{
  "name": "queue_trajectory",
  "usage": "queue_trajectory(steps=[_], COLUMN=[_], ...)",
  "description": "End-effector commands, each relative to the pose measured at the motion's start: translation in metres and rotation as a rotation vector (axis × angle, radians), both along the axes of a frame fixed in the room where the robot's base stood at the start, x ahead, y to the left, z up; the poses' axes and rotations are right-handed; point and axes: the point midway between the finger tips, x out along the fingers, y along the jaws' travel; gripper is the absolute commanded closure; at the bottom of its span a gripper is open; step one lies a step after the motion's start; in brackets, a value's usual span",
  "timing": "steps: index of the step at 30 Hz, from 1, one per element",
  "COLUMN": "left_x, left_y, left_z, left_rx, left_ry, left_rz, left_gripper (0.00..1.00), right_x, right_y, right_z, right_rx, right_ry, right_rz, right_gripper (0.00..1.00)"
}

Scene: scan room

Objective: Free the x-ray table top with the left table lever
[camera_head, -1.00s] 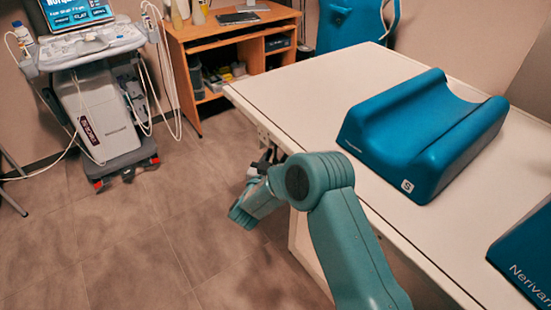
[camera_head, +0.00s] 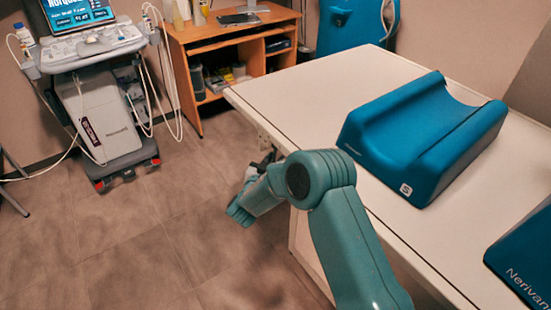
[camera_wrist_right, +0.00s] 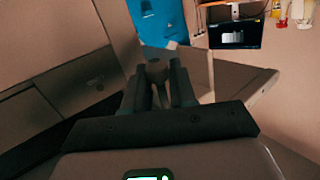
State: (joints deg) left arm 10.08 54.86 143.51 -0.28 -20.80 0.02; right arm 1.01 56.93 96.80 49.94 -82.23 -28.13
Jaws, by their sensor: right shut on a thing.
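The x-ray table top (camera_head: 310,90) is a long white slab running from the middle to the lower right in the head view. My right gripper (camera_head: 262,167) is beside its left long edge, low and partly hidden by my own teal arm. In the right wrist view my right gripper (camera_wrist_right: 157,90) has its dark fingers closed on either side of a small brownish knob, which looks like the table lever (camera_wrist_right: 156,72). The lever's mount is too dark to make out. My left gripper is not in view.
A blue cradle-shaped cushion (camera_head: 425,140) lies on the table top, with another blue block (camera_head: 525,260) at the lower right. An ultrasound cart (camera_head: 95,110) and a wooden desk (camera_head: 235,45) stand behind. The floor left of the table is clear.

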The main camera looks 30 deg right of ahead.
Motion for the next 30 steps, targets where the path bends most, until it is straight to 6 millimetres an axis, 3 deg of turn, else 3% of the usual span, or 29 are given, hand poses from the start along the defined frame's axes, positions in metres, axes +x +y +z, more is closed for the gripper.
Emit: queue_trajectory(steps=[21,30], left_x=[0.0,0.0], left_y=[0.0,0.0], left_z=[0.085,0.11], left_rx=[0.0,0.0], left_ry=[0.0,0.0], left_rz=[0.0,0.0], left_gripper=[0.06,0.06], right_x=[-0.003,-0.004], right_y=[0.031,0.037], right_z=[0.022,0.026], right_rx=[0.642,0.828], right_ry=[0.053,0.067], right_rz=[-0.001,-0.001], right_gripper=[1.0,1.0])
